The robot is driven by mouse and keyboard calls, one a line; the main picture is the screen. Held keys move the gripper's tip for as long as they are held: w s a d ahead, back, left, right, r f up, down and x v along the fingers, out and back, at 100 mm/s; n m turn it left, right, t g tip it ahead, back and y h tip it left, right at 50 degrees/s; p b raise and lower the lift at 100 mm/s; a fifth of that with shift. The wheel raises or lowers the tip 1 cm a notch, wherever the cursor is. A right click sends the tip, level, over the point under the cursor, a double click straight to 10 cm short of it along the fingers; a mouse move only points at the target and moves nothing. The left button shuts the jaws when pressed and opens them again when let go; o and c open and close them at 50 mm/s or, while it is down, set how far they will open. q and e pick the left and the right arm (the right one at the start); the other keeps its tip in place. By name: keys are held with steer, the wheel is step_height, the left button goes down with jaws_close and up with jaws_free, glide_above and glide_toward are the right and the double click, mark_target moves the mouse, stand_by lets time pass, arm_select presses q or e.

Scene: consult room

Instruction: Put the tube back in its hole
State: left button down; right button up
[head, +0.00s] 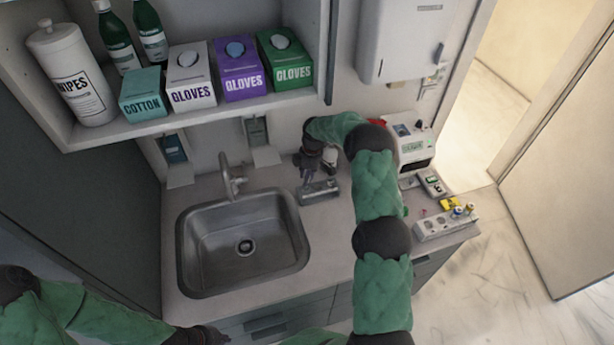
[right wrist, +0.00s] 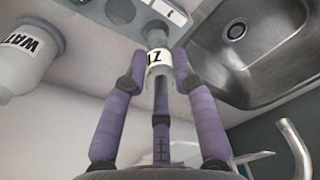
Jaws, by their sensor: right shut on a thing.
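My right gripper (right wrist: 158,82) is shut on a pale tube (right wrist: 158,62) with a white label bearing dark letters. The tube's far end points at a grey metal rack (right wrist: 98,13) with round holes, at the top of the right wrist view. The end overlaps the rack's edge; I cannot tell whether it is inside a hole. In the head view the right gripper (head: 311,172) is above the rack (head: 333,190), beside the sink, and the tube is hard to make out. My left gripper (head: 207,336) is at the bottom edge, low in front of the counter; its fingers are unclear.
A white bottle marked WAT (right wrist: 22,55) stands close to the rack. The sink (head: 243,245) lies left of the rack. A white machine (head: 412,145) and a white block with round openings (head: 440,226) are to the right. A shelf with glove boxes (head: 240,70) overhangs behind.

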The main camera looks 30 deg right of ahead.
steer(key=shift+f, duration=0.2)
steer(key=shift+f+b, duration=0.5)
steer(key=shift+b, duration=0.05)
steer(key=shift+f+b, duration=0.3)
steer(key=shift+f, duration=0.05)
steer(key=shift+f+b, duration=1.15)
steer(key=shift+f, duration=0.2)
steer(key=o, duration=1)
steer(key=shift+r, duration=0.1)
